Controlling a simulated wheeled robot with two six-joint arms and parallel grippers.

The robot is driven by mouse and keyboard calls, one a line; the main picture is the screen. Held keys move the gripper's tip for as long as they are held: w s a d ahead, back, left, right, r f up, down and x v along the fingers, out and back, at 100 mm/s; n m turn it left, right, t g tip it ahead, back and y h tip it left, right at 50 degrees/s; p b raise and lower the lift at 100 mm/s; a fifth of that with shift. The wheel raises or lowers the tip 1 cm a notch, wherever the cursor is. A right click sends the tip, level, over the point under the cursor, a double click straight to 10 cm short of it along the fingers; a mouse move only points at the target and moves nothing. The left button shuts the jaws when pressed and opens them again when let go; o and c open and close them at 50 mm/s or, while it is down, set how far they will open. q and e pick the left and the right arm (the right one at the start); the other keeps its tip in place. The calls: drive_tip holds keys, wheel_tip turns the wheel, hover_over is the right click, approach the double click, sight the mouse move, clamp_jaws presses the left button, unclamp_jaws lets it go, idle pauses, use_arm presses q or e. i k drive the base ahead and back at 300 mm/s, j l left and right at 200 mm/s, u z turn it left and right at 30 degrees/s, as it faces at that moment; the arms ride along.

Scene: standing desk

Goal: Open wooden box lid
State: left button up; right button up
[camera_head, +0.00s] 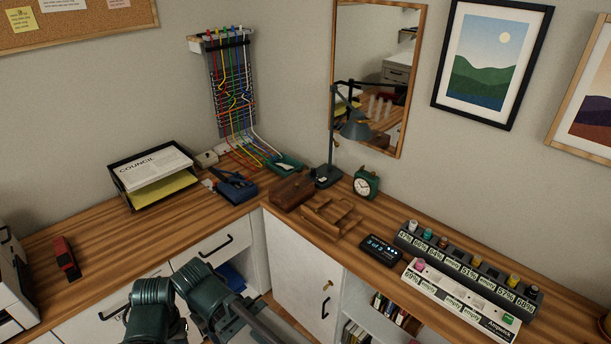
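A closed dark brown box (292,192) sits on the wooden desk near the corner, left of the lamp base. Its lid looks shut. A lighter wooden piece (331,215) with raised parts stands just to its right; I cannot tell whether it is a box or a holder. Dark green links of my arms show at the bottom of the head view, below the desk's front edge and well apart from both wooden things. Neither gripper's fingers can be made out.
A desk lamp (331,172) and green clock (366,183) stand behind the wooden things. A dark display (381,249) and labelled racks (472,272) lie to the right. A blue tool (235,188) and paper tray (155,178) lie left.

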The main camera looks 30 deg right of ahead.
sight(289, 188)
drive_tip(key=i+z, duration=0.25)
drive_tip(key=z, duration=0.15)
drive_tip(key=i+j+z, duration=0.15)
drive_tip(key=z, duration=0.25)
drive_tip(key=i+l+z, duration=0.1)
drive_tip(key=i, duration=0.3)
drive_tip(key=i+l+z, duration=0.1)
drive_tip(key=i+l, duration=0.15)
drive_tip(key=i, duration=0.15)
